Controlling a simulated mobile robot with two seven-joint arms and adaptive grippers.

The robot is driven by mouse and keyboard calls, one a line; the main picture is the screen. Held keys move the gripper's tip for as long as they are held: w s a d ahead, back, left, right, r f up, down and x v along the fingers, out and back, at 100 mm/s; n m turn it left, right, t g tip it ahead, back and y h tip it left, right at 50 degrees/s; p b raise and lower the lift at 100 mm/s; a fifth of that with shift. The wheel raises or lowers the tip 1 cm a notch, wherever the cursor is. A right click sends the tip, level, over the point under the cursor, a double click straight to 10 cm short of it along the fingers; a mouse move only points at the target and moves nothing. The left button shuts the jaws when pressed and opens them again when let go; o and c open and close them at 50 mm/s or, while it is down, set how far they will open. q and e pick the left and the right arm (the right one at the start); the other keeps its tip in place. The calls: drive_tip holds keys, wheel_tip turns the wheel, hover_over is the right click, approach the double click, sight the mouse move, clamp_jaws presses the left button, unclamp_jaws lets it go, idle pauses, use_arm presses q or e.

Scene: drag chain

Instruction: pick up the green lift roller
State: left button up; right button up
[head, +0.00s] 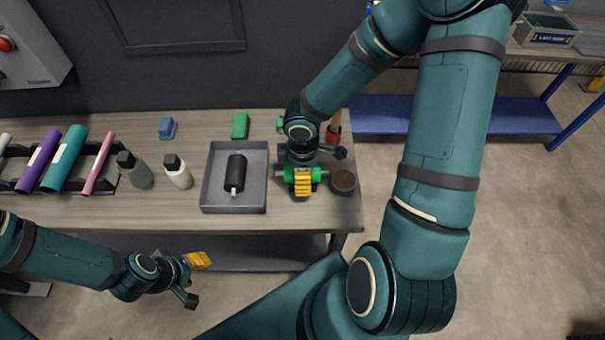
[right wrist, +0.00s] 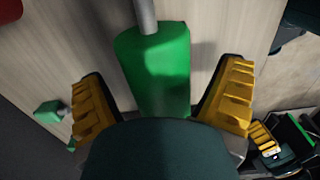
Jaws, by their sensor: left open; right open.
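The green lift roller (head: 316,174) lies on the table's right part in the head view, partly hidden by my right gripper (head: 302,182). The right wrist view shows the roller (right wrist: 158,75) as a green cylinder with a grey shaft. It sits between the yellow-padded fingers of my right gripper (right wrist: 164,88), with a visible gap on each side. That gripper is open, and its dark body hides the roller's near end. My left gripper (head: 198,279) is open and empty, low in front of the table, well away from the roller.
A grey tray (head: 206,197) holding a black roller (head: 236,171) stands left of the green one. A brown-topped round container (head: 343,181) is close on the right. A green block (head: 240,125), a blue block (head: 167,128) and two bottles (head: 134,170) stand elsewhere. Coloured rolls (head: 64,158) lie far left.

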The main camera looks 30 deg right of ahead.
drive_tip(key=shift+f, duration=0.1)
drive_tip(key=c, duration=1.4)
